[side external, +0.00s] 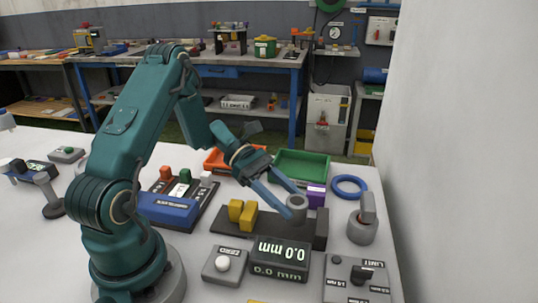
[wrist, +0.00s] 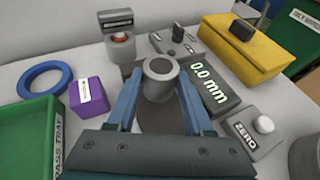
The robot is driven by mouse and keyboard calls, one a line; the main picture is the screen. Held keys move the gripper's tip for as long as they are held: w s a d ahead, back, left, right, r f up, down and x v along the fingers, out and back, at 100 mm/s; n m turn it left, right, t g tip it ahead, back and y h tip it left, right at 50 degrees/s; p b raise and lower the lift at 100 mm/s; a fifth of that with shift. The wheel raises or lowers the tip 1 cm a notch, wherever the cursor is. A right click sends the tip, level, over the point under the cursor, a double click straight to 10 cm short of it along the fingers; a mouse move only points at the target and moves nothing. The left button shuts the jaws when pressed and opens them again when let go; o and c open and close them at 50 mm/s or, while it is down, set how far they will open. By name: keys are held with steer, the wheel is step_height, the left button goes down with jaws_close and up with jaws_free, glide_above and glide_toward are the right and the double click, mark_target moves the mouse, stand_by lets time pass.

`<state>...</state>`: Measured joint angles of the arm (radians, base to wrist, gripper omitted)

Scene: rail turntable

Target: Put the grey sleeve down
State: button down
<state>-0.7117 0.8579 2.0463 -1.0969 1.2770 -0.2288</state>
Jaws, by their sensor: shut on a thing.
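The grey sleeve (side external: 297,208) is a short hollow cylinder. My gripper (side external: 295,203) is shut on it, with the blue fingers on either side. In the wrist view the sleeve (wrist: 160,88) shows its open round top between the two fingertips (wrist: 157,95). It is upright or nearly so, over the dark gauge base (side external: 262,228) between the yellow block (side external: 243,213) and the dark end block (side external: 321,228). I cannot tell whether its underside touches the base. The display (side external: 280,260) reads 0.0 mm.
A purple block (side external: 316,195), blue ring (side external: 349,187) and green tray (wrist: 28,150) stand behind. A grey cylinder (side external: 361,230) and a control box (side external: 356,282) are to the right. The ZERO button box (side external: 222,265) is in front.

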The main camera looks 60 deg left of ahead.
steer(key=shift+f, duration=1.35)
steer(key=shift+f, duration=0.1)
steer(key=shift+c, duration=1.4)
jaws_free()
